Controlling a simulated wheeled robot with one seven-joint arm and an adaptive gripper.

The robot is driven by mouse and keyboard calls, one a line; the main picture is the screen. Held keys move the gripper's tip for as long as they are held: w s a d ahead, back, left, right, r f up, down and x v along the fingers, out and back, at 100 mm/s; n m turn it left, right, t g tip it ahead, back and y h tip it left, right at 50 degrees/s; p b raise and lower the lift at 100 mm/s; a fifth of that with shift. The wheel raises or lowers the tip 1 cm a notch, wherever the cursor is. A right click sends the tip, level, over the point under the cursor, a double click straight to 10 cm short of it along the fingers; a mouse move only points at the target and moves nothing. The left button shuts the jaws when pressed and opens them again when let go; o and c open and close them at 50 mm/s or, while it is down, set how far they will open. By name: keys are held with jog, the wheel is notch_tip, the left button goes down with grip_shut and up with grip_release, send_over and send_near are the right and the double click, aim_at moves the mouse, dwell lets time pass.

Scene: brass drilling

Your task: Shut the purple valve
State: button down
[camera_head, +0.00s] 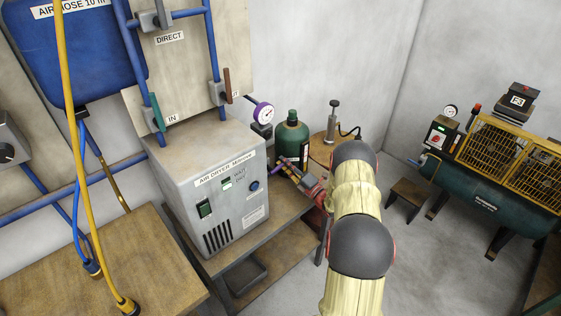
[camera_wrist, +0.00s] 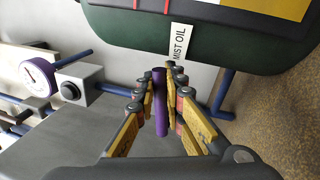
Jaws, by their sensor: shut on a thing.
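The purple valve's handle (camera_wrist: 161,118) is a long, narrow purple bar between my two fingers in the wrist view. My gripper (camera_wrist: 161,95) is shut on it, with yellow finger links on both sides. In the head view my gripper (camera_head: 287,168) is beside the green tank, right of the air dryer. A small bit of the purple handle (camera_head: 277,169) shows there at the fingertips. The valve's body is mostly hidden by my gripper, and I cannot tell how far the handle is turned.
The grey air dryer (camera_head: 216,185) stands on a wooden bench left of my gripper. A green tank (camera_head: 291,138) labelled mist oil stands close to the fingers. A purple-rimmed gauge (camera_head: 263,114) is behind. A compressor (camera_head: 485,185) stands right, with open floor before it.

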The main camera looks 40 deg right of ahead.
jog(key=shift+d+f+m+h, duration=0.1)
jog(key=shift+f+m+h, duration=0.35)
jog(key=shift+m, duration=0.85)
jog(key=shift+f+p, duration=0.25)
jog(key=shift+p, duration=0.05)
jog(key=c, duration=1.9)
grip_release()
jog(key=shift+s, duration=0.1)
jog(key=s, duration=0.4)
jog(key=s+f, duration=0.1)
jog(key=s, duration=0.2)
jog(key=s+f, duration=0.1)
jog(key=s, duration=0.3)
jog(key=shift+s+d+f, duration=0.15)
jog(key=shift+s+f, duration=0.05)
jog(key=shift+s, duration=0.15)
